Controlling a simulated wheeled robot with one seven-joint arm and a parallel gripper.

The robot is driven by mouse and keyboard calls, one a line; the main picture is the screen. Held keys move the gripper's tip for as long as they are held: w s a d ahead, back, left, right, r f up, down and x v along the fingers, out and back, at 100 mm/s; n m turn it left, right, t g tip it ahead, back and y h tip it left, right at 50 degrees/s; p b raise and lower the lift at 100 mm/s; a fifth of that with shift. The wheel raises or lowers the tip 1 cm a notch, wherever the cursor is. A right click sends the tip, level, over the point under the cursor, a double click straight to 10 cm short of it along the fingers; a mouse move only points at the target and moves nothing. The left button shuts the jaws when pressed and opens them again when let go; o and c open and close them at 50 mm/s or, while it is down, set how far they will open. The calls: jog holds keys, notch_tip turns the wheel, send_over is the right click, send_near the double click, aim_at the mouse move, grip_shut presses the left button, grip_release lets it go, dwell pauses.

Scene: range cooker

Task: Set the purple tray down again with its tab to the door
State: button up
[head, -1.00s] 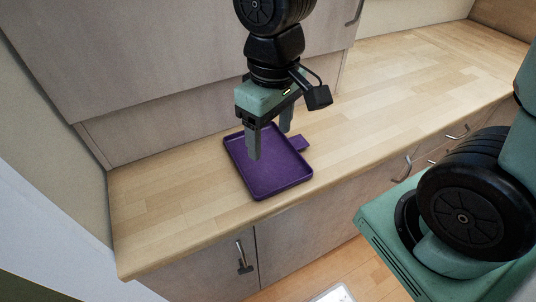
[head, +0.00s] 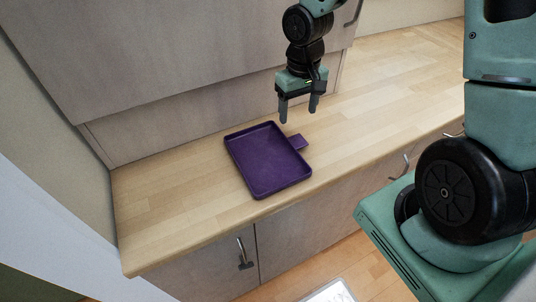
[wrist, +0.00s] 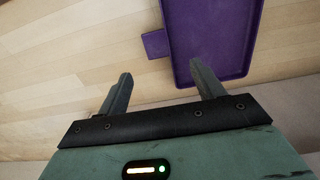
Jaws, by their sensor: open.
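The purple tray (head: 265,163) lies flat and empty on the wooden worktop. Its small tab (head: 299,142) sticks out from its right side in the head view. My gripper (head: 299,118) is open and empty, above the worktop behind the tab and apart from the tray. In the wrist view the tray (wrist: 212,40) is at the top right and its tab (wrist: 155,44) points left. My two fingers (wrist: 160,85) are spread apart, with bare worktop between them; the right finger overlaps the tray's near edge in the picture.
The worktop (head: 400,80) is clear to the right of the tray. A grey wall cabinet (head: 180,60) hangs above the back of the worktop. Cabinet doors with handles (head: 243,254) are below its front edge.

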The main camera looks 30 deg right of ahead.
send_over(297, 140)
jog(key=f, duration=0.4)
jog(key=shift+w+a+f, duration=0.2)
jog(key=shift+a+f, duration=0.05)
jog(key=shift+f, duration=0.05)
jog(key=shift+s+d+f+p, duration=0.15)
jog(key=shift+f+p, duration=0.05)
jog(key=shift+f, duration=1.1)
jog(key=shift+s+d+f+p, duration=0.1)
jog(key=shift+s+f+p, duration=0.05)
jog(key=shift+f, duration=1.15)
